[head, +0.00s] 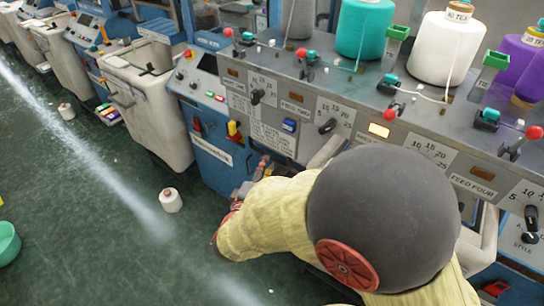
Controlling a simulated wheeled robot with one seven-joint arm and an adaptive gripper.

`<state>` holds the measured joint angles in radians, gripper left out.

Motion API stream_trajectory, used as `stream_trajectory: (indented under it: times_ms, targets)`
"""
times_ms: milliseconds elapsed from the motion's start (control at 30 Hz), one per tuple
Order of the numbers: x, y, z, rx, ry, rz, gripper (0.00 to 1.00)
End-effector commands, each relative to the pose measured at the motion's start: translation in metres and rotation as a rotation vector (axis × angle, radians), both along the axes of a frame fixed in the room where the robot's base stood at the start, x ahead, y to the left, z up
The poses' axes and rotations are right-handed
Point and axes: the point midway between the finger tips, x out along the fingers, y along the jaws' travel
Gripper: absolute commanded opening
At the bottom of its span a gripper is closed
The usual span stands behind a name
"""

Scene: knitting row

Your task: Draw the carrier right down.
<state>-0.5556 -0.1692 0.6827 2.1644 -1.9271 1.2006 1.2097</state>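My arm, in a yellow sleeve, fills the lower middle of the head view and reaches to the front of a grey and blue knitting machine (290,85). The end of the arm, with my gripper (250,183), is small and partly hidden beside the machine's blue front panel. I cannot make out its fingers or whether it holds anything. I cannot pick out the carrier for sure; the arm covers part of the machine front. Black levers (328,126) stand on numbered feed panels. Small red-knobbed feeders (390,113) stand along the machine top.
Yarn cones stand on the machine top: teal (364,28), white (446,48) and purple (522,68). A small white cone (171,200) stands on the green floor. A green bowl (8,243) is at the left edge. More machines line the back left. The floor at left is mostly clear.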

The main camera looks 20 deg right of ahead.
Motion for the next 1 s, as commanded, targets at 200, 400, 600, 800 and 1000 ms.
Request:
stream_trajectory:
  times_ms: [200, 400, 600, 800, 1000]
  targets:
    - [0.027, -0.019, -0.009, 0.000, 0.002, -0.007, 0.30]
    - [0.048, -0.032, -0.013, -0.001, 0.002, -0.006, 0.30]
    - [0.057, -0.037, -0.014, -0.002, 0.003, -0.004, 0.30]
    - [0.057, -0.037, -0.014, -0.001, 0.004, -0.004, 0.30]
    - [0.057, -0.037, -0.014, -0.001, 0.004, -0.004, 0.21]
